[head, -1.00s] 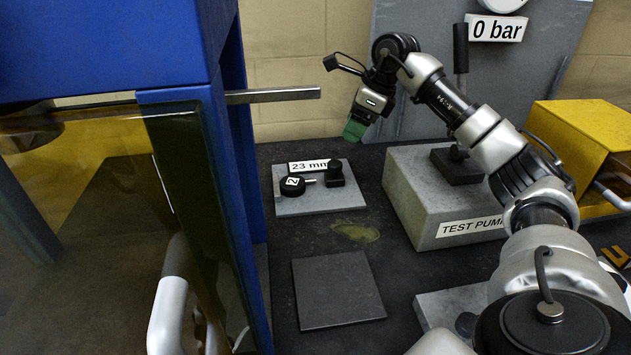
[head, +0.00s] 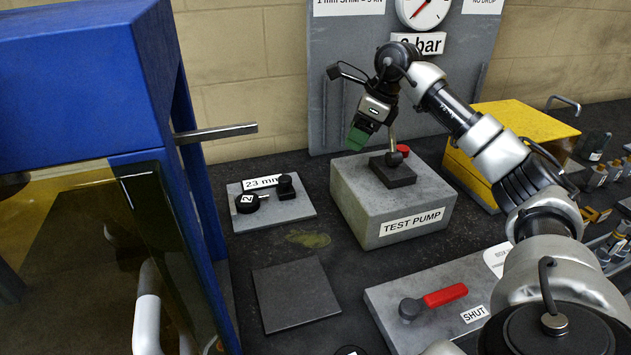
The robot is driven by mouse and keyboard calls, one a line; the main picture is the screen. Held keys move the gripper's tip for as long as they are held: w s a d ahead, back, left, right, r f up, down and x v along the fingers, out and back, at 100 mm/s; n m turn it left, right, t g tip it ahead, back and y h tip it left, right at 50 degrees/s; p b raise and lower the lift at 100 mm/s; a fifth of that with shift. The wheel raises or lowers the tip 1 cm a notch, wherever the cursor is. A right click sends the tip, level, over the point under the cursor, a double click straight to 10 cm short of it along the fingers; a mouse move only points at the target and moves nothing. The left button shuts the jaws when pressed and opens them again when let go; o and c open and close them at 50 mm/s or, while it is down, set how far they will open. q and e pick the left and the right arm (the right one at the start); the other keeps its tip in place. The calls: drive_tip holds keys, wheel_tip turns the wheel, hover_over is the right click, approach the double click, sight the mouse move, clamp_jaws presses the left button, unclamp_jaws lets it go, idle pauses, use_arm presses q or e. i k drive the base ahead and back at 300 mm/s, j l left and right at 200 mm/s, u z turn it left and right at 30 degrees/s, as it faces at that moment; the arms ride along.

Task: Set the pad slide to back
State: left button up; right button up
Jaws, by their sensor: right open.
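No part in view carries a label naming it the pad slide, so I cannot tell for sure which it is. A plain grey metal bar (head: 215,132) sticks out to the right from the blue press frame (head: 75,80). My right gripper (head: 357,139) has green fingertips and hangs pointing down, open and empty. In the picture it is to the right of the bar, in front of the back panel and just left of the test pump's lever (head: 392,125). The lever's upper part is hidden behind the gripper. My left gripper is out of view.
A plate with a "23 mm" label and black knobs (head: 272,205) lies left of the test pump block (head: 395,205). A red-handled valve marked SHUT (head: 445,296), a yellow box (head: 520,130) and a flat dark plate (head: 293,294) are nearby. A gauge (head: 424,12) hangs behind.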

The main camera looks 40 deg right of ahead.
sight(286, 191)
drive_tip(key=z, duration=0.7)
drive_tip(key=i, duration=0.05)
